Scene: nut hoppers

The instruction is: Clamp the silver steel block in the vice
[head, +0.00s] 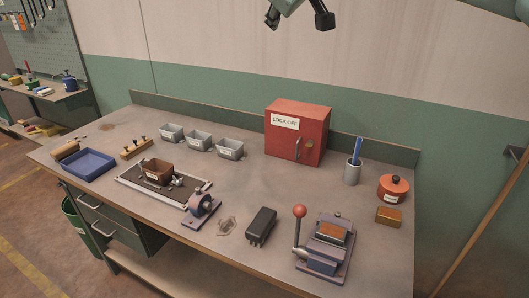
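The vice (320,262) stands at the front right of the bench, with a lever ending in a red ball (299,211) on its left. A copper-coloured block (331,234) sits at the vice's jaws; whether it is gripped I cannot tell. A brass-coloured block (389,217) lies right of the vice. A dark grey block-like object (261,225) lies left of it. I cannot make out a silver steel block for certain. My gripper (298,18) is at the top of the view, high above the bench, its fingers wide apart and nothing between them.
A red lock-off cabinet (286,140), a cup (352,172) with blue sticks and a red round tin (393,188) stand behind. Several grey bins (199,141), a blue tray (87,166), a mat (132,184) with a brown box and a small clamp-like device (201,208) are left.

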